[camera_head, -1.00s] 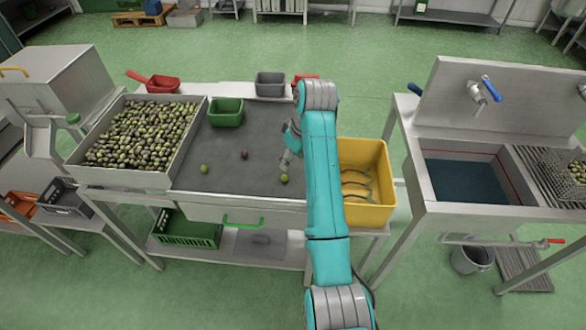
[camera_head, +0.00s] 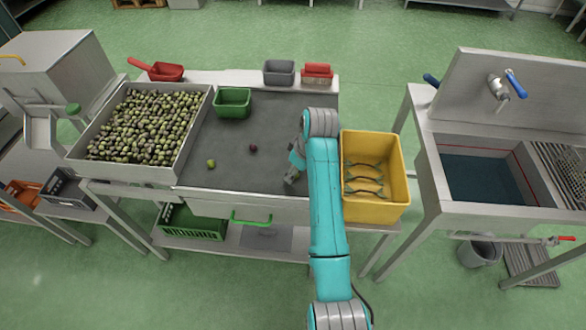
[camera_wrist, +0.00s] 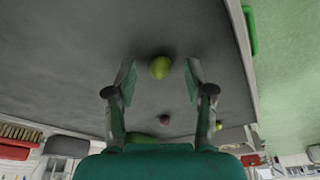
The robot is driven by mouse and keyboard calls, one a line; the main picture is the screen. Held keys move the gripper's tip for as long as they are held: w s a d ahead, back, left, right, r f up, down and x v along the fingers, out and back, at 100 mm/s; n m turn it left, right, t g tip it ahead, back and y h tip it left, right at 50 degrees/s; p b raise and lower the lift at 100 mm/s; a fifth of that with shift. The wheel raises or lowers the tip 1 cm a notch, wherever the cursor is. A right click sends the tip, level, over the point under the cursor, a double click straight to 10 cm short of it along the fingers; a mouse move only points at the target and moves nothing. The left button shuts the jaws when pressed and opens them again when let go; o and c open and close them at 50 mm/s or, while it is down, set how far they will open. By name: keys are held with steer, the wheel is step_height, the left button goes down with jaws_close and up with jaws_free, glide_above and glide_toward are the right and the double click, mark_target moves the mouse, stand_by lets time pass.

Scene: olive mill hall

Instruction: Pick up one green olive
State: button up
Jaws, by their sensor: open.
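A green olive (camera_wrist: 160,67) lies on the grey table top, between the tips of my gripper (camera_wrist: 160,80) in the wrist view, with a gap on both sides. My gripper is open and empty. In the head view my gripper (camera_head: 291,179) is low over the right front part of the table top, and that olive is hidden behind it. Another green olive (camera_head: 211,163) lies to the left, near the front edge. A dark reddish olive (camera_head: 253,147) lies between them, farther back; it also shows in the wrist view (camera_wrist: 164,119).
A grey tray (camera_head: 72,155) full of olives stands at the left. A green bin (camera_head: 233,115), a grey bin (camera_head: 279,84) and a red box (camera_head: 317,86) are at the back. A yellow crate (camera_head: 373,210) is right of my arm. A sink (camera_head: 440,218) is farther right.

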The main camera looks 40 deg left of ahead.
steer(key=shift+f, duration=0.2)
steer(key=c, duration=0.8)
